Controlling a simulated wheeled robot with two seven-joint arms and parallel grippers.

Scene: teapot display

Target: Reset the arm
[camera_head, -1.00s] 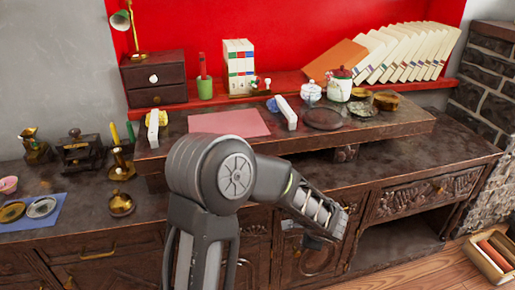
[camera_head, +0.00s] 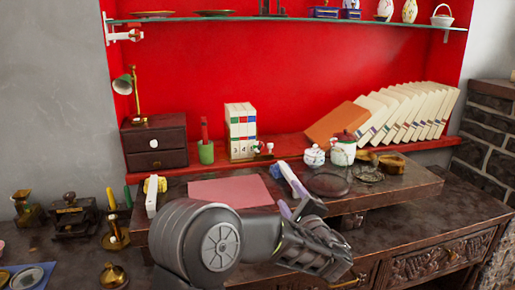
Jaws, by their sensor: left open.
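My left arm comes up from the bottom of the head view, with its round grey joint in front of the raised wooden board. My left gripper (camera_head: 325,240) is at the arm's right end, in front of the board's front edge. It is open and I see nothing held in it. Its fingers are partly hidden by its own body. My right gripper is not in view.
The raised wooden board (camera_head: 405,193) holds a pink sheet (camera_head: 232,191), white-and-blue block (camera_head: 291,180), dark plate (camera_head: 327,184), lidded pot (camera_head: 343,151) and small white jar (camera_head: 314,157). Drawer box (camera_head: 155,143) and leaning books (camera_head: 412,112) stand behind. Glass shelf (camera_head: 290,22) crosses above.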

